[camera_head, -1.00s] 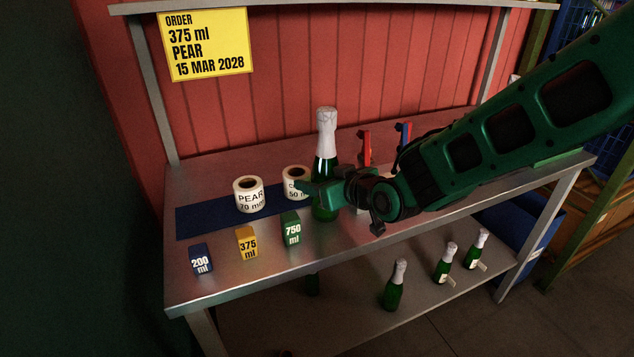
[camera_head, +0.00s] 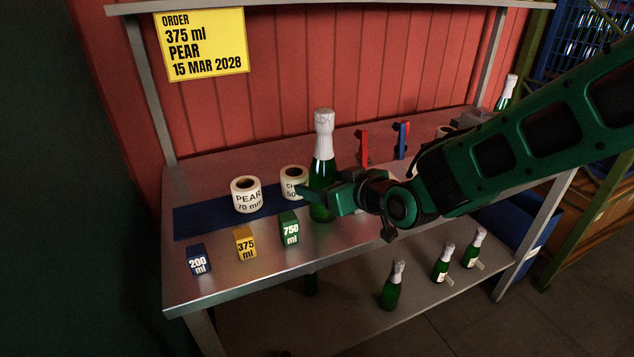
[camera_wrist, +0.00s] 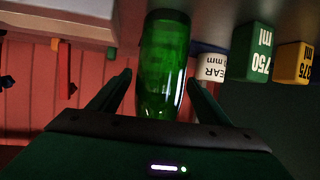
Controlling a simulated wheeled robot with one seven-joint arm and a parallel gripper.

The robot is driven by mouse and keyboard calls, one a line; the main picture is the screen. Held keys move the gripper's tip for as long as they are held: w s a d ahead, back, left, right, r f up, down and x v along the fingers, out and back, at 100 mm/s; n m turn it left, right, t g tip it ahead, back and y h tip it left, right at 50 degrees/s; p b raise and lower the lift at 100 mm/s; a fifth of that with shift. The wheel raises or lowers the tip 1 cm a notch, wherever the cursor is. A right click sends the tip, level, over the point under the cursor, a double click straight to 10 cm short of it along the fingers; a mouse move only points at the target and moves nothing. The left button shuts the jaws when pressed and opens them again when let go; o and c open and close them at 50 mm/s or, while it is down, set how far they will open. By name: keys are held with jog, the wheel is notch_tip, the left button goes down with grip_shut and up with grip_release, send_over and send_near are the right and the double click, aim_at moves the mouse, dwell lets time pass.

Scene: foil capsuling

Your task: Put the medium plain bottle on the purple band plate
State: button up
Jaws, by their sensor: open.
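A green bottle with white foil (camera_head: 323,160) stands upright on the table behind the 750 ml block. My gripper (camera_head: 318,195) is open, with its fingers at the lower part of this bottle. In the wrist view the green glass (camera_wrist: 163,65) lies between the two spread fingers (camera_wrist: 158,88). A smaller foiled bottle without a visible label (camera_head: 392,288) stands on the lower shelf. Two labelled bottles (camera_head: 442,263) (camera_head: 474,248) stand to its right. I cannot tell which bottle is the medium plain one. I cannot make out a purple band plate.
Blocks marked 200 (camera_head: 199,260), 375 (camera_head: 245,244) and 750 ml (camera_head: 289,230) line the table front. Label rolls (camera_head: 246,196) (camera_head: 293,183) sit on a blue mat (camera_head: 190,224). Red (camera_head: 362,148) and blue (camera_head: 401,142) tools stand behind. Another foiled bottle (camera_head: 507,93) is at back right.

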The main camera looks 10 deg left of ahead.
jog(key=v, duration=0.8)
jog(key=shift+d, duration=0.15)
jog(key=shift+s, duration=0.1)
